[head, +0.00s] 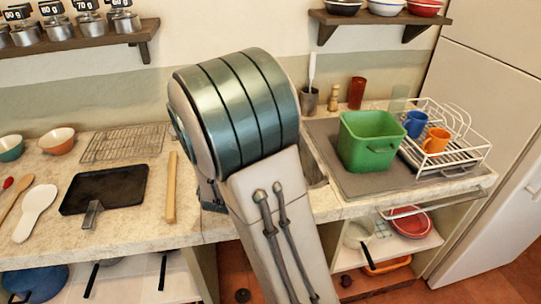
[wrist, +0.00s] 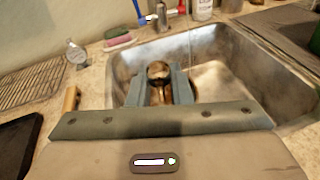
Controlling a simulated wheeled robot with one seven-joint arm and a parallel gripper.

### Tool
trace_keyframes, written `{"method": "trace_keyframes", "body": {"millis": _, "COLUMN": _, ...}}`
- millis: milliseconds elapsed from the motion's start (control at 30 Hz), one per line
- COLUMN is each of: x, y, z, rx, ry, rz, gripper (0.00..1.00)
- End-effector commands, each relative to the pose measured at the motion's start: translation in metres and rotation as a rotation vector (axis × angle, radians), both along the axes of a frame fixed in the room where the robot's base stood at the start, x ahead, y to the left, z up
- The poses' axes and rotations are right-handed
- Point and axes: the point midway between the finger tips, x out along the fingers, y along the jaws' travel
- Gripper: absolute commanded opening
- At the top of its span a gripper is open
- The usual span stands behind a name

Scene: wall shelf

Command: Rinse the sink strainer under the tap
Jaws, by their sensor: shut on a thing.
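In the wrist view, my gripper (wrist: 161,88) is shut on a small round metal piece, the sink strainer (wrist: 158,70), held between the two fingers. The strainer looks dark and brownish inside. The fingers are over the left part of the steel sink (wrist: 225,75). The tap (wrist: 161,14) stands behind the sink, beyond the strainer. A thin faint vertical line right of the strainer may be water; I cannot tell for sure. In the head view my arm hides the gripper, strainer, tap and most of the sink.
A green tub (head: 367,142) and white dish rack (head: 445,140) stand right of the sink. A sponge (wrist: 117,33) lies behind the sink's left corner. Shelves hang above.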

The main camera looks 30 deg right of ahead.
Motion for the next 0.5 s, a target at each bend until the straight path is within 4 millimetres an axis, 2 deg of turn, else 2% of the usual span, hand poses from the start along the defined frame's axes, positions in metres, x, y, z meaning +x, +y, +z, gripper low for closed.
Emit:
{"method": "trace_keyframes", "body": {"millis": 33, "x": -0.003, "y": -0.015, "z": -0.011, "rx": 0.003, "ry": -0.046, "rz": -0.050, "gripper": 0.00}}
{"method": "trace_keyframes", "body": {"millis": 200, "x": -0.020, "y": -0.065, "z": -0.004, "rx": 0.014, "ry": -0.189, "rz": -0.214, "gripper": 0.00}}
{"method": "trace_keyframes", "body": {"millis": 333, "x": -0.032, "y": -0.090, "z": 0.002, "rx": 0.018, "ry": -0.263, "rz": -0.301, "gripper": 0.00}}
{"method": "trace_keyframes", "body": {"millis": 500, "x": -0.040, "y": -0.104, "z": 0.006, "rx": 0.020, "ry": -0.306, "rz": -0.353, "gripper": 0.00}}
